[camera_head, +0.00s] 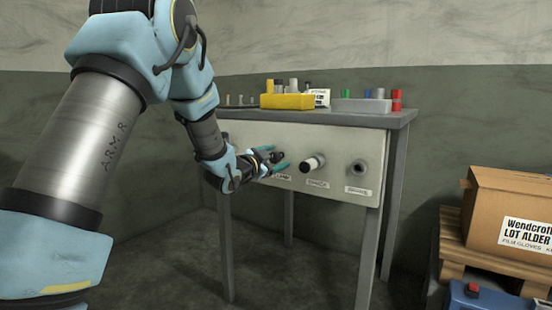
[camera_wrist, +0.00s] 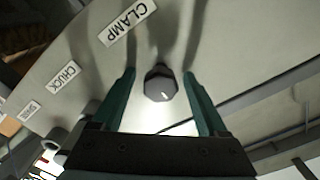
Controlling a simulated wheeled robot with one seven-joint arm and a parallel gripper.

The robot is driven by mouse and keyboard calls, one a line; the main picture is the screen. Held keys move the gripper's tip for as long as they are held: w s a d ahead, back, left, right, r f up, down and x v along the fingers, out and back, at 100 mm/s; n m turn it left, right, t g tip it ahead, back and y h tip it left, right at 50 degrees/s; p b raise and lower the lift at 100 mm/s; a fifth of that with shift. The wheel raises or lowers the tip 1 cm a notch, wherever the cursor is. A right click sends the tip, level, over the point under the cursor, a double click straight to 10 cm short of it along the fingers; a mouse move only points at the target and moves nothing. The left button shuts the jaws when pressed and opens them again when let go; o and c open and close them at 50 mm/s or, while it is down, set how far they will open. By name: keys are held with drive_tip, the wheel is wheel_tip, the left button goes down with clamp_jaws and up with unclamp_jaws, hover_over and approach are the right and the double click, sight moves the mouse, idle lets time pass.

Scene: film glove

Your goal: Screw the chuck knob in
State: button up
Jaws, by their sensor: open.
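The chuck knob (camera_head: 313,163) is the middle knob on the upright panel, with a dark shaft and pale end, and sticks out above the CHUCK label (camera_head: 317,183). My gripper (camera_head: 281,159) is open at the panel's left knob, to the left of the chuck knob. In the wrist view, a dark faceted knob (camera_wrist: 160,84) by the CLAMP label (camera_wrist: 127,22) sits between my open teal fingers (camera_wrist: 160,76), with a gap on each side. The chuck knob (camera_wrist: 91,113) shows there outside the left finger, partly hidden by my gripper.
A third knob (camera_head: 358,168) is at the panel's right. The bench top (camera_head: 365,119) above holds a yellow block (camera_head: 287,102), a grey block (camera_head: 362,105) and small coloured cylinders. A cardboard box (camera_head: 495,205) on a pallet stands at right. Space before the panel's right half is clear.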

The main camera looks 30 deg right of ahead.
drive_tip(key=v, duration=1)
drive_tip(key=shift+s+a+p, duration=0.15)
drive_tip(key=shift+a+p, duration=0.2)
drive_tip(key=shift+p, duration=0.05)
